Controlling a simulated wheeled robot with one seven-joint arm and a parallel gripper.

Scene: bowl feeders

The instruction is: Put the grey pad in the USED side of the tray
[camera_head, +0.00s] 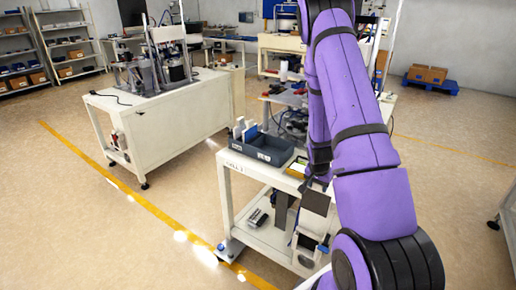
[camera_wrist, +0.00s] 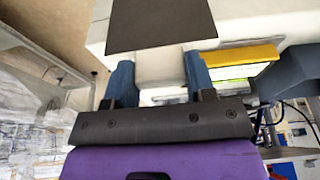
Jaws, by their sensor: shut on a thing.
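The grey pad (camera_head: 316,202) hangs at the end of my purple arm, in front of the white cart's near right edge. In the wrist view the pad (camera_wrist: 160,24) is a flat dark grey sheet at the top, past my two blue fingers. My gripper (camera_head: 319,184) is shut on the pad; it also shows in the wrist view (camera_wrist: 159,60). The tray (camera_head: 268,155) is dark blue-grey and sits on the cart top, left of and beyond my gripper. White and blue upright pieces stand in its left part. I cannot read any USED label.
A yellow-edged item (camera_head: 298,167) lies on the cart (camera_head: 241,165) right of the tray; it also shows in the wrist view (camera_wrist: 243,58). The lower shelf holds small devices. A white workbench (camera_head: 165,120) with equipment stands to the left. Open floor lies between.

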